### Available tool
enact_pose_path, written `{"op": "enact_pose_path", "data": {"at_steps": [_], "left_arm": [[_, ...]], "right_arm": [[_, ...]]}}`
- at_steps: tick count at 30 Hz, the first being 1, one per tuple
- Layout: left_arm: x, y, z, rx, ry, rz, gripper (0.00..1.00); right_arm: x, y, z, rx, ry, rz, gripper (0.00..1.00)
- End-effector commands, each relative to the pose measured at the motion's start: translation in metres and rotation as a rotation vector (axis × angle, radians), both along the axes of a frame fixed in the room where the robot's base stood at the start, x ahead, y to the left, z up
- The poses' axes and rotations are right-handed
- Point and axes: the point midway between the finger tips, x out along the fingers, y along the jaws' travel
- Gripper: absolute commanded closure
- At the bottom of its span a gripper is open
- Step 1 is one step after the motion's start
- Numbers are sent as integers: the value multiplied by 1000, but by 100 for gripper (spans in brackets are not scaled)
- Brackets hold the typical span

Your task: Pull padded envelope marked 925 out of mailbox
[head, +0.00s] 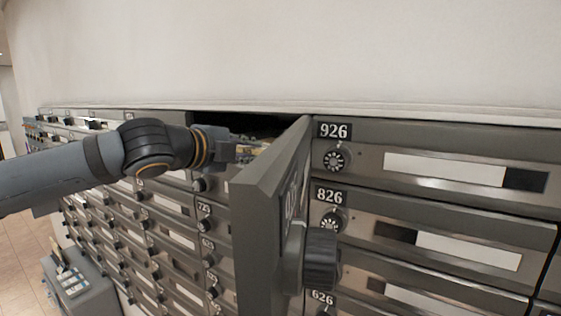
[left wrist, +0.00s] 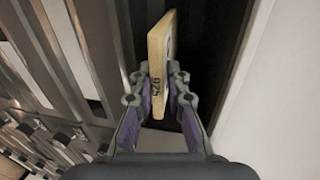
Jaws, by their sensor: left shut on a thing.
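The mailbox door (head: 268,213) stands swung open towards me and hides part of the opening. My right gripper is not in view.
Closed boxes 926 (head: 456,151) and 826 (head: 450,232) with dark knobs are right of the open door. Many closed boxes (head: 165,243) run along the left. A grey unit (head: 78,287) stands at the lower left. The wall above is bare.

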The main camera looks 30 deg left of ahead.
Motion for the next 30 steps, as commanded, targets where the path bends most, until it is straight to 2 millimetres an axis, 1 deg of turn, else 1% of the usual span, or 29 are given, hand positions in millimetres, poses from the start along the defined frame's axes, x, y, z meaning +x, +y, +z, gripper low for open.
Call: {"op": "enact_pose_path", "data": {"at_steps": [1,6,12,21,24,27,30], "left_arm": [[-7,0,-8,-1,-5,-4,100],[-35,2,-8,-1,-5,-4,100],[-68,4,-6,0,-4,-5,100],[-117,8,-4,-1,-3,-5,100],[-131,10,-2,-1,-2,-3,100],[-141,10,-2,-1,0,-4,100],[-143,10,-1,-1,1,-4,100]], "right_arm": [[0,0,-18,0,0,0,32],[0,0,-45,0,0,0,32],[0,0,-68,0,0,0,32],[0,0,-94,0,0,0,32],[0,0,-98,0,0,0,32],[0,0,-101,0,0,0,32],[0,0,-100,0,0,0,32]]}}
